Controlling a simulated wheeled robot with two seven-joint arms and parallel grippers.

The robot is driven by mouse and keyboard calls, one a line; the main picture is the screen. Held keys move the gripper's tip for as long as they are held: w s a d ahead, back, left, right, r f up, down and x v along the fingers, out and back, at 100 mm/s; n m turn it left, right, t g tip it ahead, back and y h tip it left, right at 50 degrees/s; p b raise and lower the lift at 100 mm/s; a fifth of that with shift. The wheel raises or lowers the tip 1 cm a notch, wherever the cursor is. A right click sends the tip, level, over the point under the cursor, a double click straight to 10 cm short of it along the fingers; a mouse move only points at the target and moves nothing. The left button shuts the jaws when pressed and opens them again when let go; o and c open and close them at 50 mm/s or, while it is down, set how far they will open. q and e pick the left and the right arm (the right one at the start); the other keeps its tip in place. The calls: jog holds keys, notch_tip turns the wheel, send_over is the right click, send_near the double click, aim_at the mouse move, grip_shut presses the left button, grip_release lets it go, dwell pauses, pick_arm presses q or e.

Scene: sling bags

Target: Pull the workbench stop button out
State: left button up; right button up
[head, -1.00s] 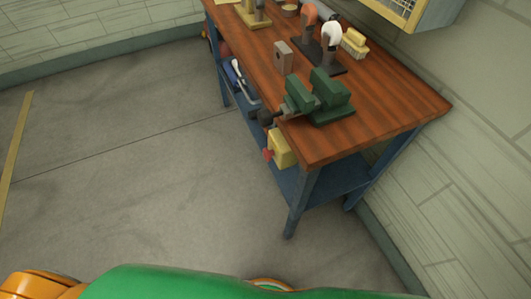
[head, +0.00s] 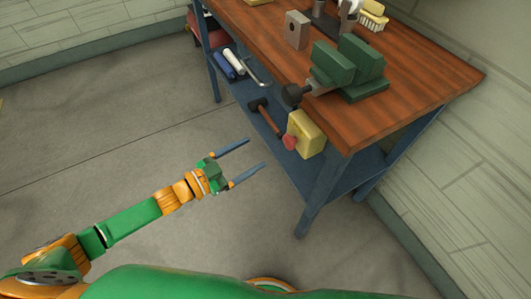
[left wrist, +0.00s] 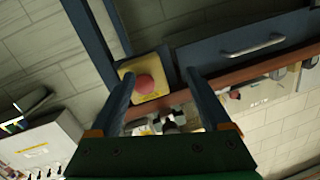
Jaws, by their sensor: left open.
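The stop button (head: 290,141) is a red knob on a yellow box (head: 308,135) fixed to the front edge of the workbench (head: 420,95), near its right corner. My left gripper (head: 256,152) is open and empty, its two blue fingers pointing at the button with a gap between them and it. In the left wrist view, the red button (left wrist: 145,84) and yellow box (left wrist: 152,68) show between the fingers (left wrist: 160,76), nearer the left finger. My right gripper is not in view.
A green vise (head: 345,65) stands on the bench above the button, its dark screw end sticking out past the front edge. A hammer (head: 268,120) and other tools show below the bench top. The floor in front is clear.

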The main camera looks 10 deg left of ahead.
aim_at(286, 144)
pick_arm(q)
jog(key=d+r+h, duration=0.1)
jog(key=d, duration=0.1)
jog(key=w+d+r+m+g, duration=0.1)
jog(key=d, duration=0.2)
jog(key=d+r+h, duration=0.1)
jog(key=d, duration=0.1)
jog(key=shift+w+d+m+h, duration=0.3)
jog(key=shift+w+d, duration=0.1)
grip_shut()
